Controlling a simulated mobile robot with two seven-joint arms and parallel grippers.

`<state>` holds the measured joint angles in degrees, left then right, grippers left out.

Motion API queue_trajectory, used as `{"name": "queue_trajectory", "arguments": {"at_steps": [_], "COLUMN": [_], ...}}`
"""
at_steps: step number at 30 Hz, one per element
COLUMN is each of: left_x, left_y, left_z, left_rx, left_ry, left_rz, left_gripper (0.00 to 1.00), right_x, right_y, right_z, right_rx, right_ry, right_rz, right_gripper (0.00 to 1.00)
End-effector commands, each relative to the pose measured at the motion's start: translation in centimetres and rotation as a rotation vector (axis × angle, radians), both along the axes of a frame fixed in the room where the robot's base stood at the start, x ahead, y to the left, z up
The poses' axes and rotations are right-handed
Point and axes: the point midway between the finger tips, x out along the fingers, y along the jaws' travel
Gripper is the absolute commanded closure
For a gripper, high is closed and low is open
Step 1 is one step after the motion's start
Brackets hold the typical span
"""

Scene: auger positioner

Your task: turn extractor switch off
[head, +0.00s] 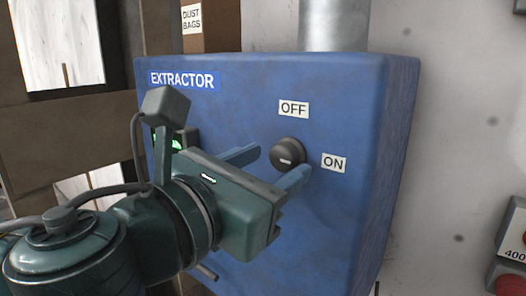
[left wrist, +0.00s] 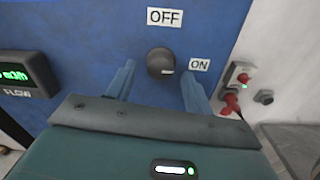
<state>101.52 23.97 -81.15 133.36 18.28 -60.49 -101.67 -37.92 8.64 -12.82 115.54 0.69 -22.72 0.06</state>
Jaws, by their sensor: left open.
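The extractor switch (head: 287,155) is a round dark knob on the front of a blue box (head: 345,220) labelled EXTRACTOR. An OFF label (head: 294,109) sits above the knob and an ON label (head: 334,163) to its right. The knob's white mark points toward ON. My left gripper (head: 277,166) is open, with its two blue fingers pointing at the panel. In the left wrist view the knob (left wrist: 161,63) shows between and beyond the fingertips, with a finger to each side. I see no clear contact between fingers and knob. My right gripper is not in view.
A flow meter with a green display (left wrist: 20,72) is on the panel's left, partly hidden by my arm in the head view. A grey pipe (head: 334,25) rises from the box top. A control box with red buttons (head: 510,250) is on the wall at right.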

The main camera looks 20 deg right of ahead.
Motion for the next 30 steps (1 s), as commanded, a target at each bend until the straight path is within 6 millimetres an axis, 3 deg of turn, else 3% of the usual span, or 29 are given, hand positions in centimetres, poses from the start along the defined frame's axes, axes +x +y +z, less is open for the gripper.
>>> {"name": "queue_trajectory", "arguments": {"at_steps": [11,27,30], "left_x": [0.47,0.46,0.47], "left_y": [-0.53,-0.50,-0.49], "left_z": [-0.06,-0.02,-0.01], "left_rx": [0.001,0.001,0.000], "left_ry": [0.001,0.001,0.001], "left_rz": [0.000,0.001,0.001], "left_gripper": [0.48,0.92,0.93], "right_x": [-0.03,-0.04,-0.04], "right_y": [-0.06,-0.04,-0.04], "right_z": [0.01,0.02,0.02], "right_rx": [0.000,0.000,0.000], "right_ry": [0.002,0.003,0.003], "right_rz": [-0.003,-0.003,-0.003], "right_gripper": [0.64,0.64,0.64]}}
